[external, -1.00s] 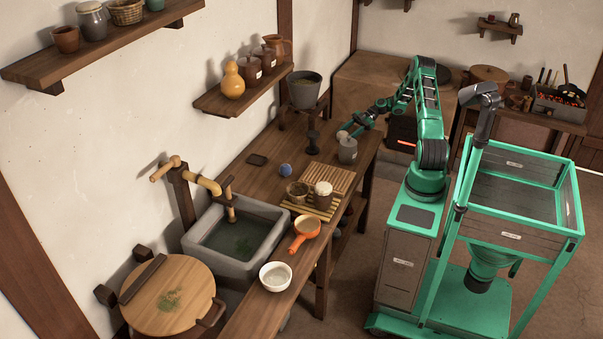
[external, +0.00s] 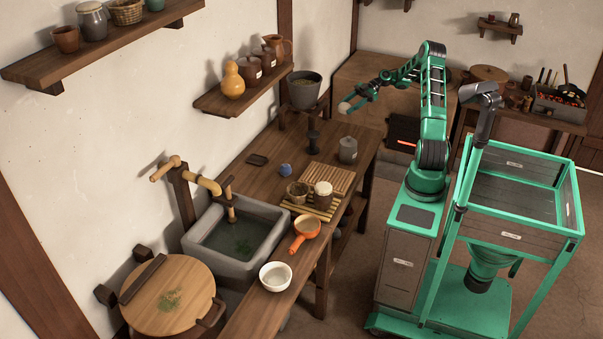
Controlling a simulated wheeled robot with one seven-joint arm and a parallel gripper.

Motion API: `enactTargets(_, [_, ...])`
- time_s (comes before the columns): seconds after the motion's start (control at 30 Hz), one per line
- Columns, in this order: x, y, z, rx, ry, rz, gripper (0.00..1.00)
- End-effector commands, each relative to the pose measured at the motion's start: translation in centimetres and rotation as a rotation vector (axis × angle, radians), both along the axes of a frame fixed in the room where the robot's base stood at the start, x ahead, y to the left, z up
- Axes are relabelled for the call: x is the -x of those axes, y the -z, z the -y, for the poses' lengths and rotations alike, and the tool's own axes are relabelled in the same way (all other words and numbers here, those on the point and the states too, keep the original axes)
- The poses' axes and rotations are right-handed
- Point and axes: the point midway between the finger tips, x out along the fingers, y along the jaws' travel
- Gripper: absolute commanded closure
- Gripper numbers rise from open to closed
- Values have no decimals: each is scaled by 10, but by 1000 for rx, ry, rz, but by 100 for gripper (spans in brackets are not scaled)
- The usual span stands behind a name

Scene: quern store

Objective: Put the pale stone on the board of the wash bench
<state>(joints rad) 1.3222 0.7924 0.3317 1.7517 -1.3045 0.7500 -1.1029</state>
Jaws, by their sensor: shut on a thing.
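My gripper (external: 350,104) is up in the air above the far end of the wash bench (external: 262,184). It is shut on the pale stone (external: 344,108), a small whitish lump at its fingertips. The stone is clear of the bench and appears higher than the grey lidded jar (external: 348,150). A slatted wooden board (external: 327,179) lies on the bench, nearer the camera than the jar. A second, yellower slatted rack (external: 312,208) lies in front of it with a small cup (external: 297,192) and a pale-topped dark jar (external: 323,195) on it.
A dark stand (external: 313,143), a blue ball (external: 285,170) and a dark dish (external: 257,160) stand near the board. A grey bucket (external: 304,90) stands behind.

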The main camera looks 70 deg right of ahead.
Motion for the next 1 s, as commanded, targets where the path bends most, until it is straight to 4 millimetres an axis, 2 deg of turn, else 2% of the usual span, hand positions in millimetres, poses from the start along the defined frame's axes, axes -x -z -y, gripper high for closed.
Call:
enactTargets(0.2, [0, -15, -1, -1, -1, 1, 82])
enactTargets(0.47, [-7, -14, -6, -2, -1, 1, 82])
enactTargets(0.57, [-25, -9, -18, -2, 3, 1, 82])
enactTargets(0.67, [-53, -1, -40, -2, 16, 0, 82])
enactTargets(0.87, [-120, 18, -101, -2, 69, -1, 82])
enactTargets(1.0, [-161, 27, -149, 0, 126, 0, 82])
